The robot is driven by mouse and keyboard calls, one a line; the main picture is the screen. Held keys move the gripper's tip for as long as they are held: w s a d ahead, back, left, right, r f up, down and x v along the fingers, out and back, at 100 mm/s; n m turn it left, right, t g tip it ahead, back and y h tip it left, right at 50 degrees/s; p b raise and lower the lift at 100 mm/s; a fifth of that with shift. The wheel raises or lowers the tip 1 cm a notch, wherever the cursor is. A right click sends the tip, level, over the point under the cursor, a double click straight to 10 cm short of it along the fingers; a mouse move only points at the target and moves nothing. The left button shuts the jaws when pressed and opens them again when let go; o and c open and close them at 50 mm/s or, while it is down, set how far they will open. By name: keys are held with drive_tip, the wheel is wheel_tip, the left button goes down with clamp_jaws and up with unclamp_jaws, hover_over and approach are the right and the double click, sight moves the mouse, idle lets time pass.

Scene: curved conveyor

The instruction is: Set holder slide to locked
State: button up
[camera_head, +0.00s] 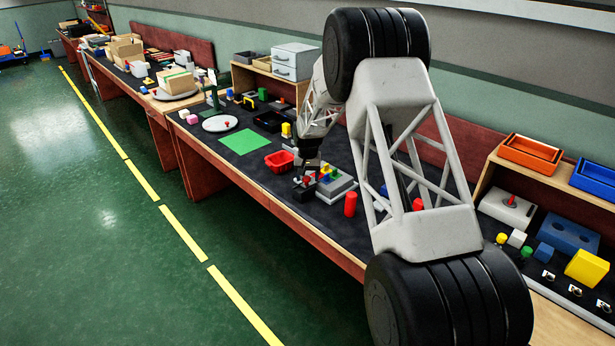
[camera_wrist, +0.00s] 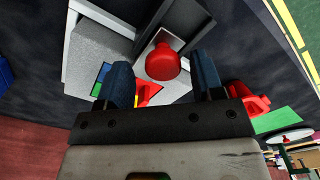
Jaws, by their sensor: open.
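In the wrist view a round red knob (camera_wrist: 163,63) stands on a grey block-like fixture (camera_wrist: 100,55), which seems to be the holder with its slide. My gripper (camera_wrist: 165,80) is open, its two dark blue fingers on either side of the knob in the picture. I see no clear contact between fingers and knob. In the head view my gripper (camera_head: 307,180) is low over the bench beside a grey box (camera_head: 342,189) with coloured parts on top. The holder is mostly hidden there by the gripper. I cannot read whether the slide is locked.
A red bin (camera_head: 279,160) and a green mat (camera_head: 245,141) lie left of the gripper. A red cylinder (camera_head: 350,204) stands close on the right. Another grey box with a red knob (camera_head: 507,208) is far right. The green mat is bare.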

sight(308, 177)
drive_tip(key=shift+r, duration=3.9)
drive_tip(key=shift+s+d+r, duration=0.2)
drive_tip(key=shift+s+r, duration=0.05)
drive_tip(key=shift+r, duration=0.2)
drive_tip(key=s+d+r, duration=0.5)
drive_tip(key=s+r, duration=0.3)
drive_tip(key=s, duration=0.2)
drive_tip(key=s+d+r+t, duration=0.1)
drive_tip(key=s+d+r, duration=0.3)
drive_tip(key=s+r, duration=0.4)
drive_tip(key=s+d+r, duration=0.5)
drive_tip(key=s+r, duration=0.2)
drive_tip(key=s, duration=0.4)
drive_tip(key=s+d, duration=0.3)
drive_tip(key=s, duration=1.4)
drive_tip(key=s+d+f+t, duration=0.1)
drive_tip(key=s+d, duration=0.3)
drive_tip(key=s, duration=1.4)
drive_tip(key=shift+s+f+t, duration=0.25)
drive_tip(key=shift+t, duration=0.05)
